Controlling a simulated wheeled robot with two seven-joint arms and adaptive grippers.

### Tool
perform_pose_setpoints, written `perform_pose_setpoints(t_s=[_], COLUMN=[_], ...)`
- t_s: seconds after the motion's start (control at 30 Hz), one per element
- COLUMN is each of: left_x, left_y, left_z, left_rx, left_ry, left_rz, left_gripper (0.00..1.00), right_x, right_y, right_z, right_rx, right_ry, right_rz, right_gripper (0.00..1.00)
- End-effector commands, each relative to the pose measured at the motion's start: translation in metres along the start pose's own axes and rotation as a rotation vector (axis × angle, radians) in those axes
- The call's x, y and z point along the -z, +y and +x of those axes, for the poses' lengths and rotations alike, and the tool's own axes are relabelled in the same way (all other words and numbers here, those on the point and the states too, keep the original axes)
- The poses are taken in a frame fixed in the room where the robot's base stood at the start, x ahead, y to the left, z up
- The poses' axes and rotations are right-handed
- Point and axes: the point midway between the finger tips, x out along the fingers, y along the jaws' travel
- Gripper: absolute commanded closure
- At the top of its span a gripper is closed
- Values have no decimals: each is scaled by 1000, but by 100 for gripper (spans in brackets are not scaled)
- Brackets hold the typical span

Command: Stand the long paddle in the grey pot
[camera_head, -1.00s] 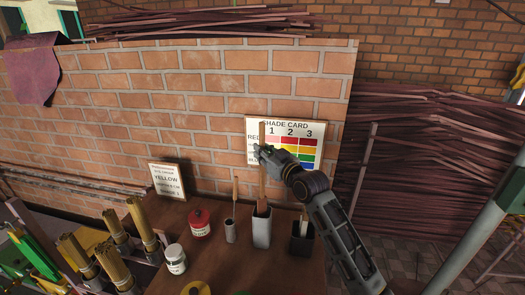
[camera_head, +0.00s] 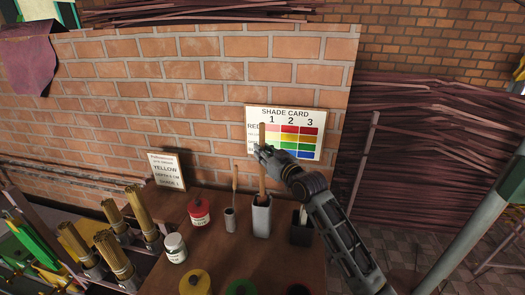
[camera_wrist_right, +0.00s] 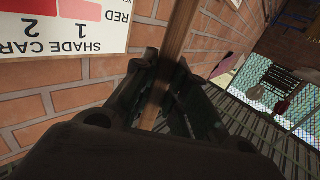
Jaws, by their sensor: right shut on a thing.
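The long paddle (camera_head: 262,184) is a flat wooden strip standing near upright. Its lower end goes behind the rim of the tall light grey pot (camera_head: 261,222), apparently inside it; the tip is hidden. My right gripper (camera_head: 262,152) is shut on the paddle's upper part, well above the pot. In the right wrist view, the paddle (camera_wrist_right: 176,45) runs between the two fingers (camera_wrist_right: 160,95). My left gripper is not in view.
A small grey cup (camera_head: 230,222) with a thin stick stands left of the pot, and a black pot (camera_head: 301,236) with a short piece stands right. A red jar (camera_head: 199,212) and white jar (camera_head: 175,248) stand left. The brick wall (camera_head: 200,120) rises behind.

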Motion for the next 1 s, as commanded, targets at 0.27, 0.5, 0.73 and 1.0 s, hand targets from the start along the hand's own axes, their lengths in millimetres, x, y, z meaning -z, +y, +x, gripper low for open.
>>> perform_pose_setpoints(t_s=[0.27, 0.5, 0.73, 1.0], left_x=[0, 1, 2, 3], left_y=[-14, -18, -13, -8], left_z=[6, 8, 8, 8], left_rx=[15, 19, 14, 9], left_ry=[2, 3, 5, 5], left_rz=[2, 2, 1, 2], left_gripper=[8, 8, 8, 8], right_x=[-13, -17, -17, -17], right_y=[0, 0, 0, 0], right_z=[0, 0, 0, 0], right_rx=[0, 0, 0, 0], right_ry=[0, 0, 1, 1], right_rz=[0, 0, 0, 0], right_gripper=[100, 100, 100, 61])
